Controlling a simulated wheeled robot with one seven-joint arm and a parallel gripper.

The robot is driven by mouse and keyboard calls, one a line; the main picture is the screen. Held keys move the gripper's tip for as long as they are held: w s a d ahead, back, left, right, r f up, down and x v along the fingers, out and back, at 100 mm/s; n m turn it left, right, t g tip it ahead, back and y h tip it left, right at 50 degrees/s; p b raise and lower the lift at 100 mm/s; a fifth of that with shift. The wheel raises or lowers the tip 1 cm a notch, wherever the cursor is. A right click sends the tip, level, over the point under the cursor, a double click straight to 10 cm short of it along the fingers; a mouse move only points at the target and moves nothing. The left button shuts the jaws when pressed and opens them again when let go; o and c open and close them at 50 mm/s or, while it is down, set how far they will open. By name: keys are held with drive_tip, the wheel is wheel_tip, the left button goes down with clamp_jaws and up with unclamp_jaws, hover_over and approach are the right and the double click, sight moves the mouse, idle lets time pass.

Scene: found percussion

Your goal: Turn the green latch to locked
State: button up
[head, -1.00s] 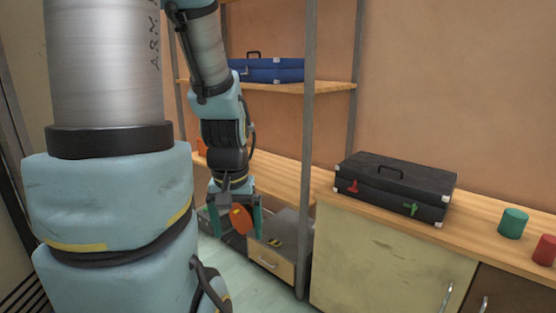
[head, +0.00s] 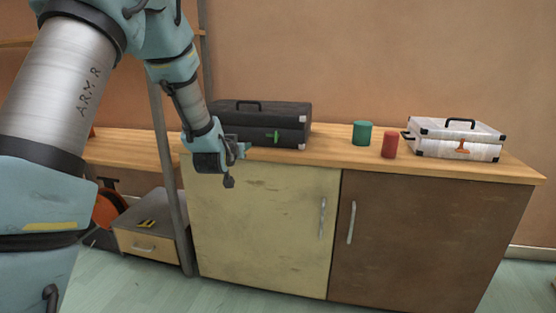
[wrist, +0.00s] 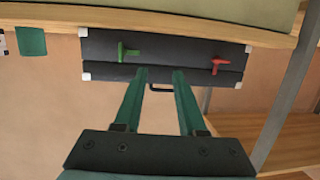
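The black case (head: 262,114) lies flat on the wooden counter, with its handle on top. The wrist view shows the case upside down, with the green latch (wrist: 127,52) left and a red latch (wrist: 218,65) right. My gripper (head: 242,149) is in front of the case's left part, left of the green latch. Its two teal fingers (wrist: 159,72) are apart and nothing is between them. In the head view my gripper hides the red latch.
A green cylinder (head: 362,133), a red cylinder (head: 390,145) and a white case (head: 456,138) with an orange latch stand right of the black case. A shelf post (head: 172,185) rises at the left. The counter (head: 335,158) is bare between case and cylinders.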

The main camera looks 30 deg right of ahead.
sight(276, 137)
drive_tip(key=s+d+f+m+t+h+b, duration=0.1)
drive_tip(key=s+d+f+h+b, duration=0.15)
drive_tip(key=d, duration=0.55)
drive_tip(key=x, duration=0.7)
drive_tip(key=r+x, duration=0.1)
drive_tip(key=x, duration=0.3)
drive_tip(key=shift+w+r+p, duration=0.1)
drive_tip(key=shift+w+p, duration=0.05)
drive_tip(key=shift+p, duration=0.2)
drive_tip(key=shift+c, duration=0.2)
drive_tip(key=shift+a, duration=0.1)
clamp_jaws()
